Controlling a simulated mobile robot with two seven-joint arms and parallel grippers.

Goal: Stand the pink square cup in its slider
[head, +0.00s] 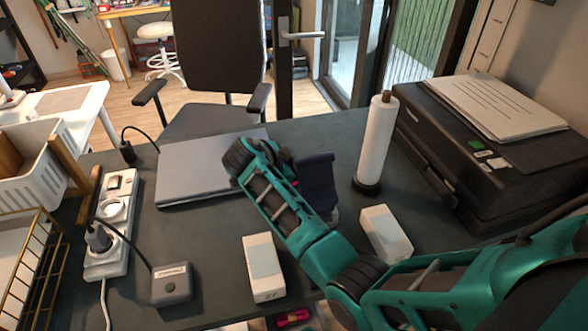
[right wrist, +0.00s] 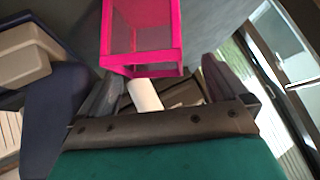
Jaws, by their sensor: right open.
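The pink square cup (right wrist: 143,38), an open frame with dark sides, shows at the top of the right wrist view. My right gripper (right wrist: 163,85) is open; its two dark fingers are apart with the cup beyond them, and I cannot tell whether they touch it. In the head view my teal right arm crosses the table from lower right to upper left and hides the cup. A dark navy piece (head: 319,180) stands partly behind the arm; I cannot tell whether it is the slider. My left gripper is not in view.
A white paper roll (head: 376,140) stands right of the arm, before a black printer (head: 450,150). Two white boxes (head: 263,267) (head: 386,233) lie near the front. A grey laptop (head: 190,172), power strip (head: 113,230) and small grey box (head: 172,284) occupy the left.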

